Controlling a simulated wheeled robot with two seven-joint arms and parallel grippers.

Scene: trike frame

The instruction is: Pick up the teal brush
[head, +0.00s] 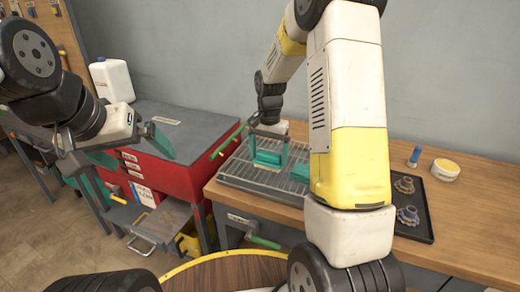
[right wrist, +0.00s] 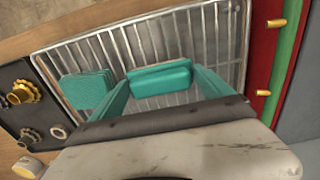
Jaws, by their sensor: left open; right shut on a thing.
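My right gripper (right wrist: 163,88) is shut on a block-like teal thing with a raised top, which I take as the teal brush (right wrist: 160,77). It spans between the two teal fingers over the wire rack; its bristles do not show. In the head view my right gripper (head: 268,152) is low over the rack with the teal brush (head: 267,159) between its fingers. I cannot tell whether the brush touches the rack. My left gripper (head: 122,164) is open and empty, in front of the red cabinet.
A ribbed teal block (right wrist: 88,90) lies on the wire rack tray (right wrist: 112,44) beside the brush. A black tray (head: 424,226) with gear-like parts, a round tin (head: 445,170) and a blue bottle (head: 414,157) are on the wooden bench. The red cabinet (head: 188,178) stands left of the bench.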

